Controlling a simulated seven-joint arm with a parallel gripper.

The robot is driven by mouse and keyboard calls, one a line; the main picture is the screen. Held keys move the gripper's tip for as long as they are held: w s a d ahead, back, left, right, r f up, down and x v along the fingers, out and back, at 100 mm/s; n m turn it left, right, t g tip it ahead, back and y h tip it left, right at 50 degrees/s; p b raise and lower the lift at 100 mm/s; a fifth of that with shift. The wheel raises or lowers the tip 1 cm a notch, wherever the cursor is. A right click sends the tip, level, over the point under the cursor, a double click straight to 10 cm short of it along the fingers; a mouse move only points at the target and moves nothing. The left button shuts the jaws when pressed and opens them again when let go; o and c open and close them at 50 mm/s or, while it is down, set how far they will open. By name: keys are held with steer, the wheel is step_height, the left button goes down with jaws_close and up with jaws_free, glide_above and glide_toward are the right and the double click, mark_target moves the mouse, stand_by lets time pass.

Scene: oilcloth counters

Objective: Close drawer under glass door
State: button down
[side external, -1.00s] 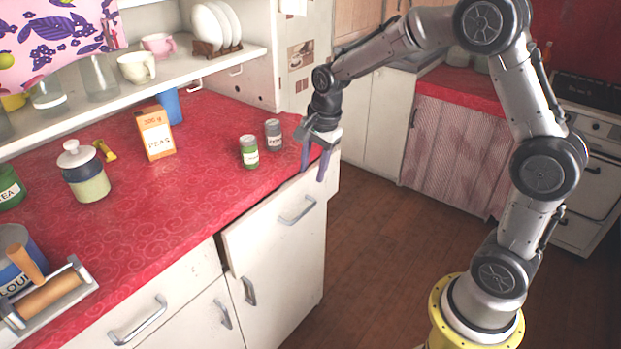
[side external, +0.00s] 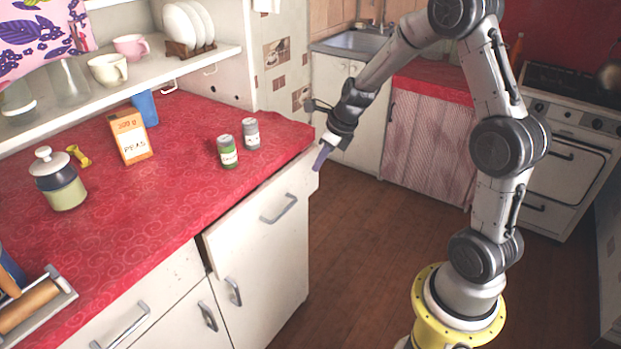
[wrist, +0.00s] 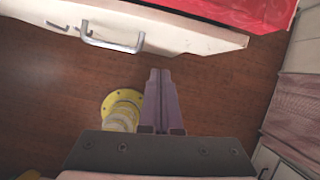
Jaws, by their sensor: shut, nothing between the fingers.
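A white drawer (side external: 240,222) with a metal handle (side external: 280,208) sits under the right end of the red counter. Its front stands out from the cabinet, with a dark gap at its left side, so it is partly open. The wrist view shows the drawer front (wrist: 195,40) and handle (wrist: 112,42) at the top. My gripper (side external: 318,166) has its purple fingers together and empty, just right of the drawer's right end. In the wrist view the fingertips (wrist: 159,72) appear below the drawer's edge, over the floor. I see no glass door.
The red counter (side external: 180,190) carries an orange peas box (side external: 130,137), two small tins (side external: 228,152) and a lidded jar (side external: 59,180). Other cabinet handles (side external: 208,316) project below. The wooden floor (side external: 365,240) in front is clear. A stove (side external: 565,150) stands at the right.

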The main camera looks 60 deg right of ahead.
mark_target(296, 172)
steer(key=s+d+f+m, duration=0.1)
steer(key=s+d+m, duration=0.1)
steer(key=d, duration=0.2)
steer(key=shift+w+d+f, duration=0.1)
steer(key=shift+w+f, duration=1.1)
steer(key=shift+f, duration=0.35)
steer(key=shift+w+a+f, duration=0.1)
steer(key=shift+w+f, duration=1.15)
steer(key=shift+f, duration=0.3)
steer(key=shift+w+d+f, duration=0.1)
steer(key=shift+w+f, duration=1.1)
steer(key=shift+f, duration=0.35)
steer(key=shift+w, duration=2.65)
steer(key=shift+r, duration=0.1)
